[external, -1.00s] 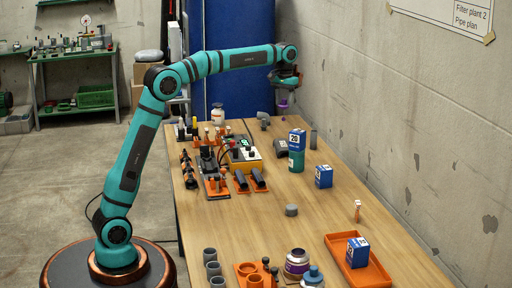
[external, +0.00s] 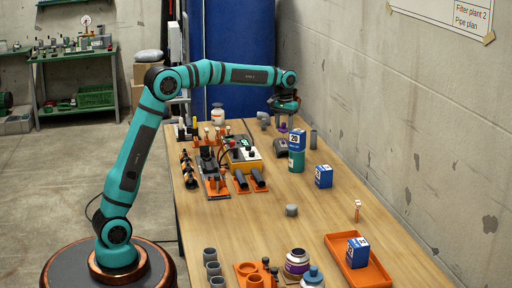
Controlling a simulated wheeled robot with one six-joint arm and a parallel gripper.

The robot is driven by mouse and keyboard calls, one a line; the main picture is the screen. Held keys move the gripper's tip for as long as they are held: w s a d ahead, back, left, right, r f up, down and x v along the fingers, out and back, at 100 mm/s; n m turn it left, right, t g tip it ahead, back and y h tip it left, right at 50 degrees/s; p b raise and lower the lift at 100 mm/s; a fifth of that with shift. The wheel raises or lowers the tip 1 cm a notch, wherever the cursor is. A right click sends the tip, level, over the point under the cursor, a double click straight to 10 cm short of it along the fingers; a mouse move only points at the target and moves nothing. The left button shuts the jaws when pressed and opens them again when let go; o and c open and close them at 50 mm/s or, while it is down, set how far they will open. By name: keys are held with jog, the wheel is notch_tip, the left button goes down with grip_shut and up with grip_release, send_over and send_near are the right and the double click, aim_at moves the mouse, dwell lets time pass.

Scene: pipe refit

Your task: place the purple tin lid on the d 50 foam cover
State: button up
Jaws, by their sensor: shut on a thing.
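My gripper (external: 284,117) is at the far end of the table, pointing down and shut on a small purple thing, the purple tin lid (external: 283,126). The lid is small and partly hidden by the fingers, low over the table top or close to it. I cannot tell which thing is the d 50 foam cover, as no such label can be read. Grey pieces stand near the gripper: a grey fitting (external: 263,119) to its left and an upright grey cylinder (external: 313,139) to its right.
A teal can (external: 296,163) under a blue-white box (external: 297,139) stands just in front of the gripper. A dark grey piece (external: 281,147) lies beside it. A yellow device (external: 243,157) is to the left. The table's middle right is mostly clear around a blue box (external: 323,176).

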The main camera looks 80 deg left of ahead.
jog(key=o, duration=1)
notch_tip(320, 180, up, 12)
jog(key=shift+r, duration=0.1)
